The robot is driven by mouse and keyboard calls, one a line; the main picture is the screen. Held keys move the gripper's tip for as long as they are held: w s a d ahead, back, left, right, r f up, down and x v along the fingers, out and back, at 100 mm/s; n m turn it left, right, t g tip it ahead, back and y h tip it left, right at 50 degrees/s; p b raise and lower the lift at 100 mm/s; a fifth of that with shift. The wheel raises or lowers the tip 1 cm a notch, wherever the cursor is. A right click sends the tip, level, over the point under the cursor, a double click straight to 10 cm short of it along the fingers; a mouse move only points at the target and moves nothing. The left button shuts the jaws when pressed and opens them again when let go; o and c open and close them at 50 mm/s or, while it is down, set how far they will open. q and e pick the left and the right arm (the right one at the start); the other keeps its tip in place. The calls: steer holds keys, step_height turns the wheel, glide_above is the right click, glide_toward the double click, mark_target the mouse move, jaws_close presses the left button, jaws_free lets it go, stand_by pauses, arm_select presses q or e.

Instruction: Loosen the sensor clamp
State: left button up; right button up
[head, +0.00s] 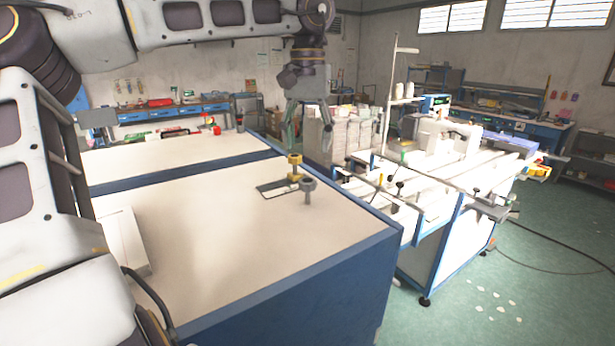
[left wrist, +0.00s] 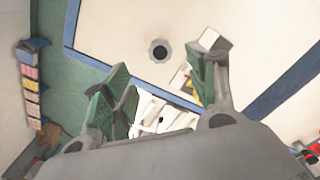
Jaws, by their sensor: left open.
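My left gripper (head: 308,140) hangs from above over the far right part of the table, with its fingers apart and empty. In the head view, a yellow knobbed piece (head: 294,167) stands on a flat dark-and-light plate (head: 275,188) below the gripper. A grey round-topped post (head: 308,187) stands just nearer than it. I cannot tell which of these is the sensor clamp. In the left wrist view, the open green fingers (left wrist: 157,58) frame the dark round top of the post (left wrist: 159,50). The yellow piece (left wrist: 190,84) is partly hidden by the right finger. My right gripper is not seen.
The cream table (head: 210,240) with blue edges is mostly bare, with a white block (head: 125,240) at its left. A white sewing station (head: 445,150) with rails and a tall thread stand (head: 389,100) is to the right. Shelves and a blue bench line the back.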

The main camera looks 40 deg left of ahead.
mark_target(308, 180)
arm_select(q)
step_height(308, 180, down, 9)
stand_by(0.5)
steer(key=shift+c, duration=0.3)
steer(key=c, duration=0.9)
